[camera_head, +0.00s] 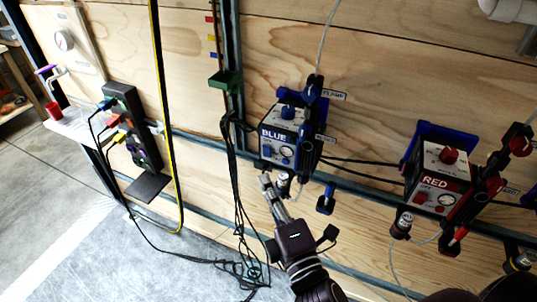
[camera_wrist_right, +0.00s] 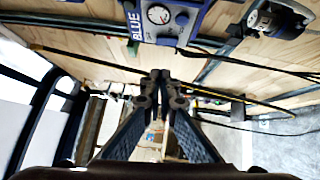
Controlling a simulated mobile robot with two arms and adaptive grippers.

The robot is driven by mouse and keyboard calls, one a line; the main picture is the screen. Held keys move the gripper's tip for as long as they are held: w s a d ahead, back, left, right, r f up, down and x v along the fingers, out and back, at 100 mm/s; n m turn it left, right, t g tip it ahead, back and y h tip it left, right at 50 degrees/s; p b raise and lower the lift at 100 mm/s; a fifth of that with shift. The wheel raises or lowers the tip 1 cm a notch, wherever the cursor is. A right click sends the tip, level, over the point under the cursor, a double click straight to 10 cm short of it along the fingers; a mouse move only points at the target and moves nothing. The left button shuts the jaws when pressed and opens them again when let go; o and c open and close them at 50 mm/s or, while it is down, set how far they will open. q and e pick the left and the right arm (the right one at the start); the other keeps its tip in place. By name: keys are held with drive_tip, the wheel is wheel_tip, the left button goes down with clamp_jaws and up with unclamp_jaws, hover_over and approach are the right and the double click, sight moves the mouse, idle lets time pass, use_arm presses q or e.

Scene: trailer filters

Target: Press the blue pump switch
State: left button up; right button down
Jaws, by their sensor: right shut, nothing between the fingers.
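The blue pump unit (camera_head: 283,135) is mounted on the wooden wall. Its front panel carries the word BLUE, a round gauge and blue knobs. A blue knob (camera_head: 288,111) sits on top. My right gripper (camera_head: 268,182) is just below the panel's lower left edge, fingers pointing up. In the right wrist view the unit (camera_wrist_right: 165,20) shows at the top, beyond the gripper tips (camera_wrist_right: 160,76), which are together with nothing between them. I see a gap between tips and panel. Which control is the switch I cannot tell. My left gripper is not in view.
A red pump unit (camera_head: 440,175) hangs to the right. Black cables (camera_head: 240,200) hang left of the blue unit. A small canister (camera_head: 283,186) sits beneath it, close to my fingers. A power strip (camera_head: 130,125) and yellow-edged strap (camera_head: 163,120) are at left.

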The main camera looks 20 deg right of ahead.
sight(264, 149)
drive_tip(key=shift+w+d+r+p, duration=0.15)
drive_tip(key=shift+w+d+p, duration=0.3)
drive_tip(key=shift+w, duration=0.6)
drive_tip(key=shift+w+d+r+p, duration=0.1)
drive_tip(key=shift+w+d+p, duration=0.35)
drive_tip(key=shift+w, duration=0.65)
drive_tip(key=shift+w+d+r+p, duration=0.15)
drive_tip(key=shift+w+d+p, duration=0.3)
drive_tip(key=shift+w, duration=0.6)
drive_tip(key=shift+w+r+p, duration=0.1)
drive_tip(key=shift+r+p, duration=0.15)
drive_tip(key=shift+p, duration=0.55)
drive_tip(key=shift+w+d+r+m+g+p, duration=0.15)
drive_tip(key=shift+m+g+p, duration=0.15)
drive_tip(key=shift+p, duration=0.5)
drive_tip(key=shift+f, duration=0.2)
